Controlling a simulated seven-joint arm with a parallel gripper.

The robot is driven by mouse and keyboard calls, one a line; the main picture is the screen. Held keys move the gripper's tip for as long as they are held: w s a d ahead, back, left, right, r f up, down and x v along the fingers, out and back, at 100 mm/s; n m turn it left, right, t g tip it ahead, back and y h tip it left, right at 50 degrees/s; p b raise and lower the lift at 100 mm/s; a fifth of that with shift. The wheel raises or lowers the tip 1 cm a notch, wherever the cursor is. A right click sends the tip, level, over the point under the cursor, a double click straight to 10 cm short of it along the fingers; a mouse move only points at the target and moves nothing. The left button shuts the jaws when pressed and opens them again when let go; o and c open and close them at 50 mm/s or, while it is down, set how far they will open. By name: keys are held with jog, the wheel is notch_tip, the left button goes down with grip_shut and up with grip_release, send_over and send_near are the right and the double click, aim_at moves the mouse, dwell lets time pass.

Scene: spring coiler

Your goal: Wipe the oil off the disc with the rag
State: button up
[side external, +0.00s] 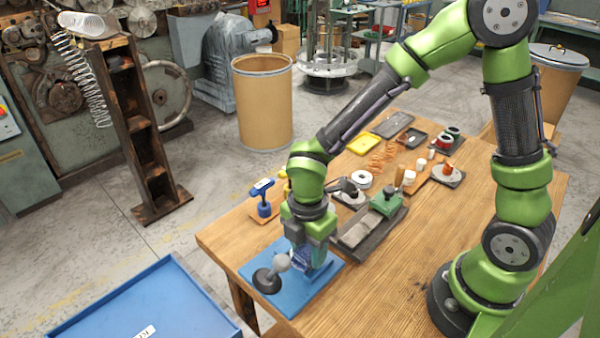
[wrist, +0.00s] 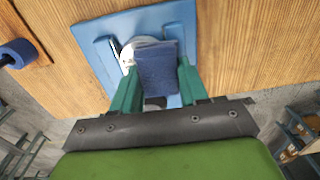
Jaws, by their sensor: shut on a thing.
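My gripper (side external: 308,258) is low over a blue board (side external: 322,287) at the table's near left corner. It is shut on a folded dark blue rag (wrist: 158,70), which sits between the green fingers in the wrist view. The rag also shows in the side view (side external: 301,261). A pale round surface (wrist: 127,56), likely the disc, shows beside the rag and is partly covered by it. In the side view a dark round piece (side external: 266,282) and a grey rounded piece (side external: 282,262) stand beside the rag. I cannot make out any oil, nor whether the rag touches the disc.
A dark tray with a green block (side external: 386,203) lies close behind my gripper. A blue-handled tool (side external: 264,207) stands left of it. Several small parts and trays cover the back of the table. A blue bin (side external: 150,300) is below the left edge. The front right tabletop is clear.

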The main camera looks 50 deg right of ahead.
jog(key=shift+d, duration=0.6)
jog(key=shift+r, duration=3.5)
